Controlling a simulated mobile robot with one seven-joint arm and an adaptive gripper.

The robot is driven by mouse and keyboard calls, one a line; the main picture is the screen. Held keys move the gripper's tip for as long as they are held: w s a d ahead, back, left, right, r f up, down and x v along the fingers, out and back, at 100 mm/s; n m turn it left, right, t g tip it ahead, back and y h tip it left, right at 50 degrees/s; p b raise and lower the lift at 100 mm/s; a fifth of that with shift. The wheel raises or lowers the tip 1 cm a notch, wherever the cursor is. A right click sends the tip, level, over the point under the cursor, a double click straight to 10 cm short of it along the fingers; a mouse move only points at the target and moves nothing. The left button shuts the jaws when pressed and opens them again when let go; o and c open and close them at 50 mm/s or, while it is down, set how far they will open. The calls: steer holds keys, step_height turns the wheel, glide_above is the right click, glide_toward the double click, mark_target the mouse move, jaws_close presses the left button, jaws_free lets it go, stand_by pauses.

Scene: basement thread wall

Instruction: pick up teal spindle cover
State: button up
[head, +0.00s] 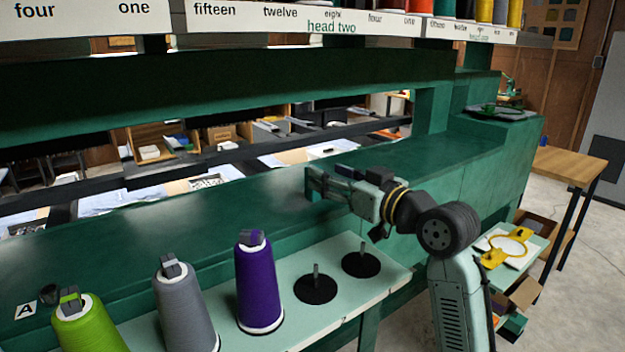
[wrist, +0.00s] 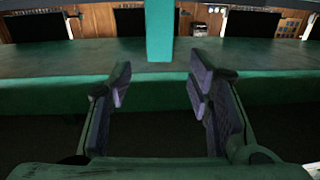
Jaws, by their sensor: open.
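I cannot pick out a teal spindle cover for sure in either view. A small green piece (head: 487,107) sits on a dark plate (head: 508,114) at the far right end of the green machine; it is too small to identify. My gripper (head: 312,184) is over the green machine ledge (head: 225,215), pointing left in the head view. In the wrist view its two fingers (wrist: 160,75) are spread apart with nothing between them. Two bare spindles on black discs (head: 316,288) (head: 361,264) stand on the pale shelf below.
Green, grey and purple thread cones (head: 88,325) (head: 186,308) (head: 258,285) stand in a row on the pale shelf (head: 285,335). A labelled rail (head: 300,20) runs overhead. A teal post (wrist: 160,30) rises ahead in the wrist view. A wooden table (head: 568,165) stands at right.

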steer(key=p+x, duration=0.2)
steer(key=x, duration=0.3)
steer(key=shift+w+a+f, duration=0.2)
steer(key=shift+w+a, duration=0.05)
steer(key=shift+w, duration=0.15)
steer(key=c, duration=0.9)
steer(key=shift+r, duration=0.5)
steer(key=shift+s+d+r+b, duration=0.1)
steer(key=shift+s+r+b, duration=0.25)
steer(key=shift+r, duration=0.25)
steer(key=shift+s+r+b, duration=0.2)
steer(key=shift+r+b, duration=0.15)
steer(key=shift+r, duration=0.25)
steer(key=s+d+b, duration=0.1)
steer(key=s, duration=0.4)
steer(key=s+d+r+b, duration=0.1)
steer(key=s, duration=0.3)
steer(key=s+d+b, duration=0.1)
steer(key=s, duration=0.4)
steer(key=shift+s+d+r, duration=0.1)
steer(key=shift+s+r, duration=0.25)
